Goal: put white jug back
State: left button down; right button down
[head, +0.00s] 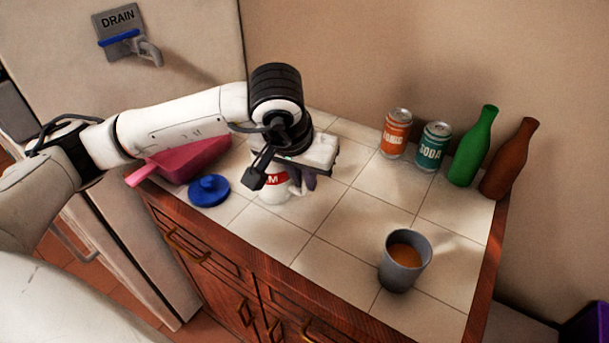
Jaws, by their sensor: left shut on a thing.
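The white jug (272,194) with a red label stands upright at the tiled counter, left of the middle. Its upper part is hidden behind my left gripper (280,182). My left gripper reaches down from above and is shut on the jug. I cannot tell whether the jug's base touches the tiles. My right gripper is not in view.
A blue lid (209,190) and a pink pan (187,160) lie left of the jug. An orange can (396,133), a teal soda can (432,147), a green bottle (473,147) and a brown bottle (509,160) stand at the back right. A grey cup (403,262) stands front right. Middle tiles are clear.

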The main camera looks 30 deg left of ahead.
pick_arm(q)
jog(key=shift+f+b, duration=0.2)
jog(key=shift+b, duration=0.1)
jog(key=c, duration=1.8)
grip_release()
jog(key=shift+r, duration=0.1)
jog(key=shift+r, duration=0.1)
jog(key=shift+r+p, duration=0.25)
jog(key=shift+p, duration=0.15)
jog(key=v, duration=1.1)
jog(key=shift+s+r+b, duration=0.2)
jog(key=shift+r+b, duration=0.1)
jog(key=shift+b, duration=0.1)
